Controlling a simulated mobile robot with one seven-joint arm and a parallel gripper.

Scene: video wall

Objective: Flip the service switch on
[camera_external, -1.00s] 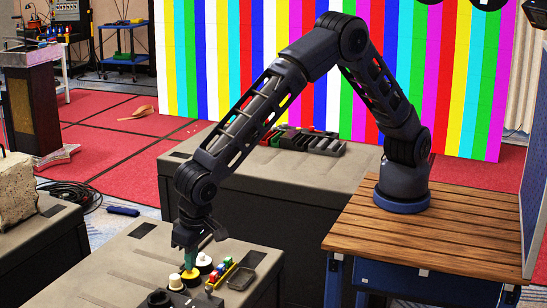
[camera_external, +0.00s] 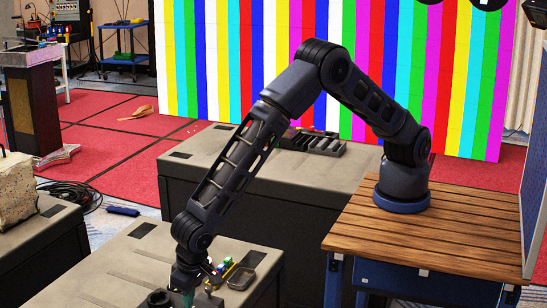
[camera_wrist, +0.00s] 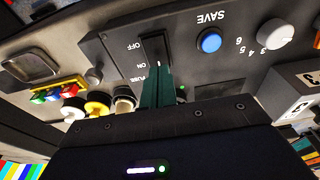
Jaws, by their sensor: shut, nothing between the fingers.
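In the wrist view a black rocker switch (camera_wrist: 155,48) sits in a dark panel (camera_wrist: 118,44). It has the markings OFF, ON and FUSE at its left, upside down here. My gripper (camera_wrist: 157,70) is shut and empty, its green fingers pointing at the ON end of the switch. The fingertips overlap the switch's lower end in the picture. I cannot tell whether they touch it. In the external view my gripper (camera_external: 187,297) is low at the front edge of the picture, and the switch is hidden there.
On the panel are a blue SAVE button (camera_wrist: 208,42) and a white numbered knob (camera_wrist: 275,34). Beside it are a yellow knob (camera_wrist: 98,104), a white knob (camera_wrist: 73,107), a row of coloured parts (camera_wrist: 59,90) and a dark-framed dish (camera_wrist: 29,65). The grey bench top (camera_external: 120,262) is clear at left.

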